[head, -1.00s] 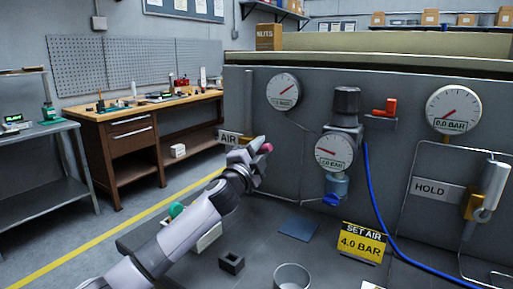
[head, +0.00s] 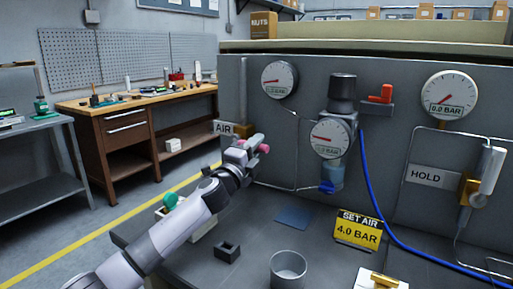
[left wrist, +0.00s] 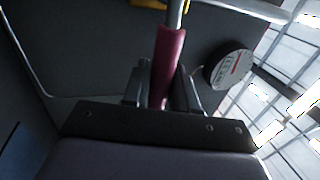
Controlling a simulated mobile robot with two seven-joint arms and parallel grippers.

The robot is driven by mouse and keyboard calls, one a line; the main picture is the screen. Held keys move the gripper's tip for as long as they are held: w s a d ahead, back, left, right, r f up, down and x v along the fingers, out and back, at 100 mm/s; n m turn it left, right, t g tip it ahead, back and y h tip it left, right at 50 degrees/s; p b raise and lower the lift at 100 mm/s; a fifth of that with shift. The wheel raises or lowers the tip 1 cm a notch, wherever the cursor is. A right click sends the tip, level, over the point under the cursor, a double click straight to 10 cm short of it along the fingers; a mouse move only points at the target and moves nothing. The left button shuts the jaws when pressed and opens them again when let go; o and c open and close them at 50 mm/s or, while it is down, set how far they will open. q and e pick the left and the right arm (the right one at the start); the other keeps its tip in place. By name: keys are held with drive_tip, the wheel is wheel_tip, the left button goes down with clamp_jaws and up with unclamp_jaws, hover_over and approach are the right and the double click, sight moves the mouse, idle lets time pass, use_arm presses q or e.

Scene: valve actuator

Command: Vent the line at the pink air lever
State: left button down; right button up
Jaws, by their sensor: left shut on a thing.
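The pink air lever (head: 264,148) is beside the AIR sign on the grey panel, partly hidden by my left gripper (head: 249,149). In the left wrist view the pink lever (left wrist: 169,55) runs between the two fingers of the left gripper (left wrist: 160,88), which is shut on it. A brass-coloured valve body (head: 243,130) shows just behind the gripper. The upper left gauge (head: 280,79) has its needle pointing left; its readout is too small to read. My right gripper is out of view.
A middle gauge (head: 329,138), red lever (head: 381,94) and right gauge (head: 449,95) reading 0.0 BAR are on the panel. A SET AIR 4.0 BAR sign (head: 358,230), grey cup (head: 288,269) and dark square block (head: 227,251) stand on the deck.

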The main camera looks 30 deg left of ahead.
use_arm(q)
drive_tip(key=shift+f, duration=0.15)
drive_tip(key=c, duration=1)
unclamp_jaws()
drive_tip(key=shift+c, duration=0.2)
drive_tip(key=v, duration=0.7)
drive_tip(key=shift+s, duration=0.1)
